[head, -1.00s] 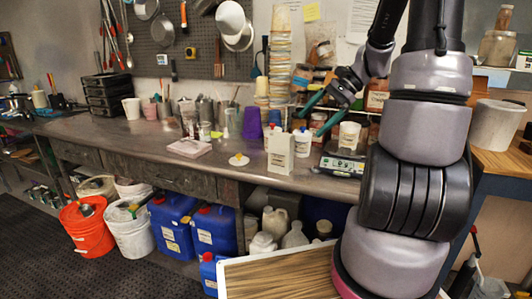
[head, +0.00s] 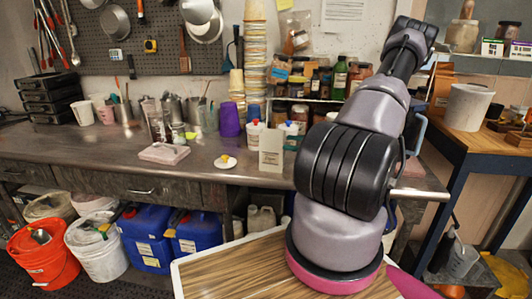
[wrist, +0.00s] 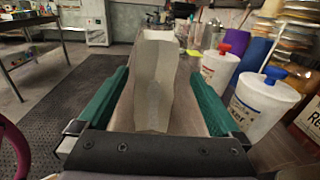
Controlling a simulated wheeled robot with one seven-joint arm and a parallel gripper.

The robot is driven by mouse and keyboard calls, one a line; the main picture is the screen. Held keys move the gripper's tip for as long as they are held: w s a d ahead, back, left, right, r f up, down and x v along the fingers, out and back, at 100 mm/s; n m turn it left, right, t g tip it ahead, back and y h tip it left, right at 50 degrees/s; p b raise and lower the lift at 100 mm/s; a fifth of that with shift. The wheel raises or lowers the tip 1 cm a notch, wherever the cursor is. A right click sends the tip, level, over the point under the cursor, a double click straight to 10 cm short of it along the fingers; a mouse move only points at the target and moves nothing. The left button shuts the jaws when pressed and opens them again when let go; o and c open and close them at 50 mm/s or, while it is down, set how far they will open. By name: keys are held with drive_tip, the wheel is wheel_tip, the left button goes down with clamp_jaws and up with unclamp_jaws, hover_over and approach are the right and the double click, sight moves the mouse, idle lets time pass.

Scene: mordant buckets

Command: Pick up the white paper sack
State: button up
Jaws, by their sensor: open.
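The white paper sack (head: 271,148) stands upright near the front edge of the bench in the head view. In the wrist view the pale, creased sack (wrist: 155,85) fills the middle, lying between the two green fingers. My gripper (wrist: 159,76) is open, with one finger on either side of the sack. I cannot tell whether either finger touches it. In the head view my gripper does not show clearly; my own arm covers the area right of the sack.
White bottles with a red cap (wrist: 219,68) and a blue cap (wrist: 262,98) stand close right of the sack in the wrist view. On the bench are a purple cup (head: 229,119), a small yellow-topped dish (head: 225,162) and a pinkish tray (head: 164,153). Open bench front lies between them.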

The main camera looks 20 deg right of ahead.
sight(265, 139)
drive_tip(key=x, duration=0.5)
drive_tip(key=shift+s+x, duration=0.2)
drive_tip(key=shift+x, duration=2.6)
drive_tip(key=shift+a, duration=0.2)
clamp_jaws()
drive_tip(key=shift+r, duration=0.15)
